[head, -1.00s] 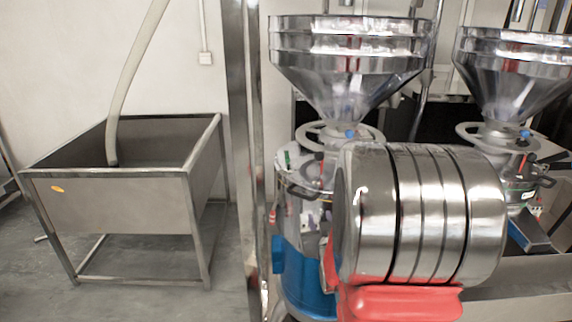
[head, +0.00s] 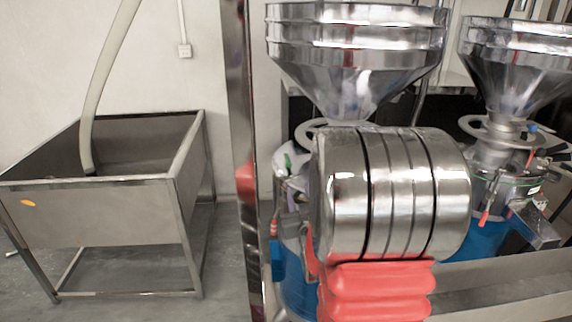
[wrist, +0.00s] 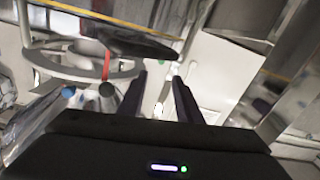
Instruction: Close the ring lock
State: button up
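A bean grinder stands in the middle of the head view, with a silver hopper (head: 350,70) on top and a blue lower body (head: 296,292). My arm covers most of its middle, and I cannot make out its ring lock there. In the wrist view, a grey handwheel (wrist: 75,71) is at upper left, with a red-handled lever (wrist: 106,66) and a black part (wrist: 112,38) beside it. My gripper (wrist: 160,75) shows two dark fingers apart with nothing between them, right of the lever. My gripper is hidden in the head view.
A second grinder with a hopper (head: 515,75) stands at right. A steel trough bin (head: 110,225) with a hose (head: 104,85) is at left. A metal post (head: 238,150) rises just left of the middle grinder. Some grey floor (head: 225,290) shows between bin and post.

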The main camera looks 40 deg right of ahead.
aim_at(290, 176)
jog(key=shift+w+a, duration=0.15)
jog(key=shift+w, duration=0.4)
jog(key=shift+w+d, duration=0.35)
jog(key=x, duration=1.2)
jog(key=shift+w+d+r, duration=0.1)
jog(key=shift+w+d, duration=0.15)
jog(key=shift+w, duration=0.05)
jog(key=shift+c, duration=0.3)
grip_shut()
